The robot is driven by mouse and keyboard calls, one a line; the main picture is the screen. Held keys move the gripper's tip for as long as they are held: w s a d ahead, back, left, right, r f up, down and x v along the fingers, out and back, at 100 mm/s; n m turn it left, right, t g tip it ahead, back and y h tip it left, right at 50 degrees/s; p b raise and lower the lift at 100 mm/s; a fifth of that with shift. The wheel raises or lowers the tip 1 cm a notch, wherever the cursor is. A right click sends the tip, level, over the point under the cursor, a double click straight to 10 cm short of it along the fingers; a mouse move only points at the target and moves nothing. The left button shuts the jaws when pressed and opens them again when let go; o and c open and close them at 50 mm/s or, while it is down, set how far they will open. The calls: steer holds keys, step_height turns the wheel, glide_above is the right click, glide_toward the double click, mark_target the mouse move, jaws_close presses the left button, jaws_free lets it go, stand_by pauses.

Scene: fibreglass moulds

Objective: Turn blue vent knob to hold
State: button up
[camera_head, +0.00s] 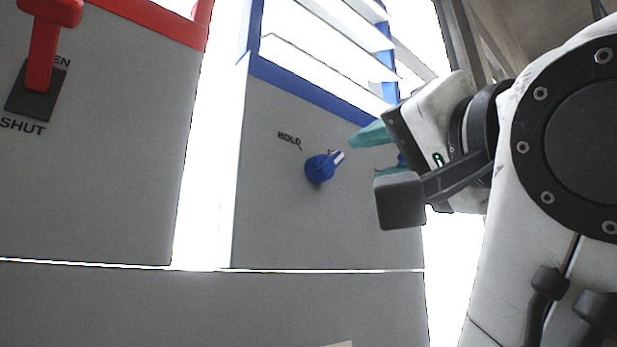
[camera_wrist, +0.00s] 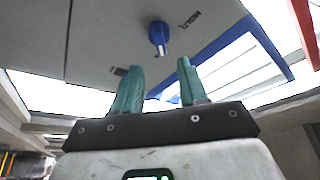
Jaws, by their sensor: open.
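The blue vent knob (camera_head: 319,168) is on a grey panel (camera_head: 275,220) below a blue-framed louvred vent. Its white pointer line points up and to the right, away from the HOLD label (camera_head: 289,140) at its upper left. In the wrist view the knob (camera_wrist: 158,35) is beyond the fingertips, and the HOLD label (camera_wrist: 190,20) is to its right. My gripper (camera_head: 372,153) is open, with green fingers, to the right of the knob in the head view. In the wrist view the gripper (camera_wrist: 160,75) has nothing between its fingers. A second label is partly hidden by a finger.
A red lever (camera_head: 44,55) with OPEN and SHUT labels is on another grey panel at the left. A bright gap separates the two panels. The blue vent frame (camera_head: 320,97) with white slats is above the knob.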

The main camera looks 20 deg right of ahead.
mark_target(333, 165)
steer(key=p+x, duration=0.3)
steer(key=x, duration=0.6)
steer(key=shift+w, duration=0.25)
steer(key=shift+c, duration=0.4)
steer(key=c, duration=0.6)
